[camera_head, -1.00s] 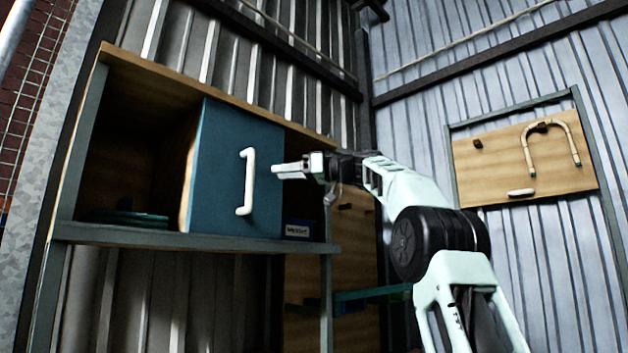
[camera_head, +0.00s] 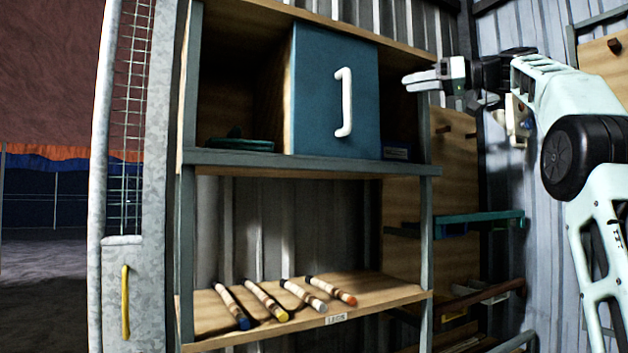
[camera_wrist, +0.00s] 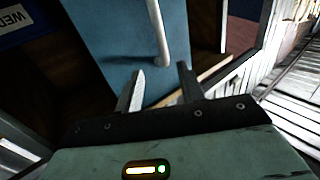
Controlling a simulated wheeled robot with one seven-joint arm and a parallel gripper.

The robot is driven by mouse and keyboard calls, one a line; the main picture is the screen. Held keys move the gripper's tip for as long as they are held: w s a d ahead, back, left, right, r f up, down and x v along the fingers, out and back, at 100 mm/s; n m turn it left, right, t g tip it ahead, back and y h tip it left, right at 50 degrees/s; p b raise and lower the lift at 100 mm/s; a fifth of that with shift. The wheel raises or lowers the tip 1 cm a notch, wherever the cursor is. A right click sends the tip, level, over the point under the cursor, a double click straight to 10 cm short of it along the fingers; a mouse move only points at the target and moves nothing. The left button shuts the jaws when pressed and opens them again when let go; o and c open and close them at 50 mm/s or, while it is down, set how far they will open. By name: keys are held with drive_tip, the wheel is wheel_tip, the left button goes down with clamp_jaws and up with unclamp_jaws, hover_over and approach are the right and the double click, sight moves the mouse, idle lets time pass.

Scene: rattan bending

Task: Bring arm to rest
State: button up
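My gripper (camera_head: 405,80) is at the upper right in the head view, with its fingers pointing left. It appears just right of the blue door panel (camera_head: 308,90) and apart from its white handle (camera_head: 344,104). In the wrist view the two grey fingers (camera_wrist: 160,69) are spread with an empty gap between them. The blue panel (camera_wrist: 110,40) and the white handle (camera_wrist: 160,38) show beyond the fingertips. My arm stretches along the right side of the head view.
A shelf unit (camera_head: 310,161) stands ahead. Several rods (camera_head: 302,296) lie on its lower wooden board (camera_head: 390,294). A teal bar (camera_head: 480,219) sticks out at the right, below my gripper. A metal post (camera_head: 150,180) with a yellow handle (camera_head: 125,302) stands left.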

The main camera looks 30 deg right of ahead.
drive_tip(key=w+a+f+m+g, duration=0.35)
drive_tip(key=w+a+f, duration=0.65)
drive_tip(key=a+f, duration=0.55)
drive_tip(key=s+a+f+g+h, duration=0.25)
drive_tip(key=a+f+g, duration=0.35)
drive_tip(key=a+f, duration=1.05)
drive_tip(key=s+a+f+g+h, duration=0.1)
drive_tip(key=s+a+f+g, duration=0.1)
drive_tip(key=s+a+f, duration=0.5)
drive_tip(key=s+a+f+g+h, duration=0.1)
drive_tip(key=s+a+f+g, duration=0.1)
drive_tip(key=s+a+f, duration=0.5)
drive_tip(key=s+d+f+n+h, duration=0.2)
drive_tip(key=s+f, duration=0.6)
drive_tip(key=s, duration=0.2)
drive_tip(key=s+d+f+n+g+h, duration=0.1)
drive_tip(key=s+d+f+n+h, duration=0.1)
drive_tip(key=s+f, duration=0.5)
drive_tip(key=s+d+h, duration=0.1)
drive_tip(key=s, duration=0.3)
drive_tip(key=shift+s+d+f+n, duration=0.15)
drive_tip(key=shift+s+f+n, duration=0.1)
drive_tip(key=shift+f+n, duration=0.15)
